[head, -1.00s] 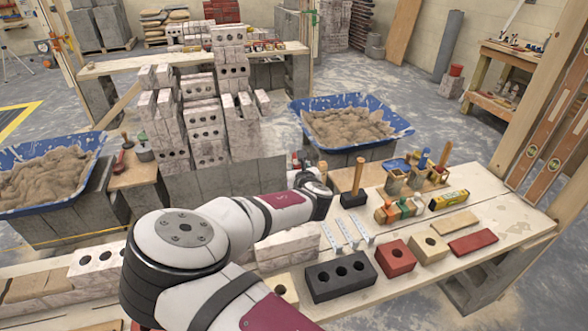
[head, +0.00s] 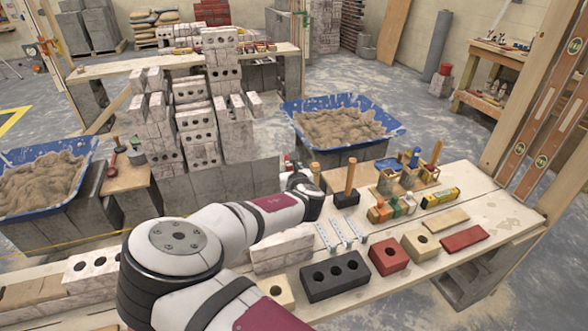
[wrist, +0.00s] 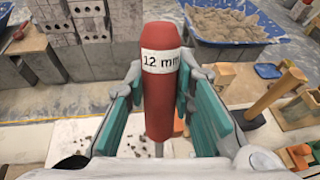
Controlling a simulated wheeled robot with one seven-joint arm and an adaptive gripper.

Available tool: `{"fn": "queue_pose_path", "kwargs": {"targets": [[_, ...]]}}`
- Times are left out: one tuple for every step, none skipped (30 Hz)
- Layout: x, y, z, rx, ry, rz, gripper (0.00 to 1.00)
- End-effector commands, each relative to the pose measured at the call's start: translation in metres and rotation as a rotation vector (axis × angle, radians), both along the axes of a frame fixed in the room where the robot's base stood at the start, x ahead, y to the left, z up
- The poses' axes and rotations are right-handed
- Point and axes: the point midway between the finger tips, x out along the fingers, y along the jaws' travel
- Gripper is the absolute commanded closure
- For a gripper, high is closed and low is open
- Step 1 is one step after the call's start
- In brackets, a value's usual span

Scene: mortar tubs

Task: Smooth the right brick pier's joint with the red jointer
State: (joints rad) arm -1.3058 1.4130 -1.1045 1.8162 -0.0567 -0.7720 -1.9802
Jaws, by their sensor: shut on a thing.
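My gripper (wrist: 160,80) is shut on the red jointer (wrist: 158,108), whose thick red handle bears a white "12 mm" label. The handle stands between the teal finger pads in the wrist view. The jointer's working end is hidden or too small to make out. In the head view my arm reaches over the front bench and its end mostly hides the gripper. Whitish brick stacks stand beyond it, among them a tall one (head: 222,75) and a lower one (head: 197,135). Low white bricks (head: 282,252) lie on the front bench. I cannot tell which is the right pier.
Blue mortar tubs stand at right (head: 390,117) and left (head: 70,157). The front bench (head: 490,215) holds a mallet (head: 346,185), a dark holed brick (head: 335,278), a red brick (head: 388,256) and several bottles. A wooden post with levels rises at right.

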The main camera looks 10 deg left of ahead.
Motion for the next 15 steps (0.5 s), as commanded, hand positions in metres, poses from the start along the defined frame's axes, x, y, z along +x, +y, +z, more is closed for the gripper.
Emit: {"fn": "queue_pose_path", "kwargs": {"targets": [[-0.001, 0.002, -0.001, 0.000, 0.002, 0.001, 1.00], [-0.002, 0.003, -0.001, 0.000, 0.001, 0.002, 1.00], [-0.003, 0.005, -0.001, 0.000, 0.001, 0.002, 1.00], [-0.003, 0.006, -0.001, 0.000, 0.001, 0.002, 1.00], [-0.004, 0.008, -0.001, 0.000, 0.001, 0.003, 1.00], [-0.005, 0.009, -0.001, 0.001, 0.001, 0.003, 1.00], [-0.006, 0.010, -0.001, 0.001, 0.000, 0.002, 1.00], [-0.006, 0.011, -0.001, 0.001, 0.001, 0.002, 1.00], [-0.006, 0.011, 0.000, 0.001, 0.001, 0.002, 1.00], [-0.006, 0.011, 0.001, 0.001, 0.001, 0.001, 1.00], [-0.006, 0.011, 0.002, 0.002, 0.000, 0.001, 1.00], [-0.006, 0.011, 0.005, 0.002, 0.000, 0.001, 1.00], [-0.006, 0.011, 0.007, 0.002, 0.000, 0.001, 1.00], [-0.006, 0.011, 0.010, 0.002, 0.000, 0.001, 1.00], [-0.006, 0.011, 0.015, 0.002, -0.001, 0.001, 1.00]]}}
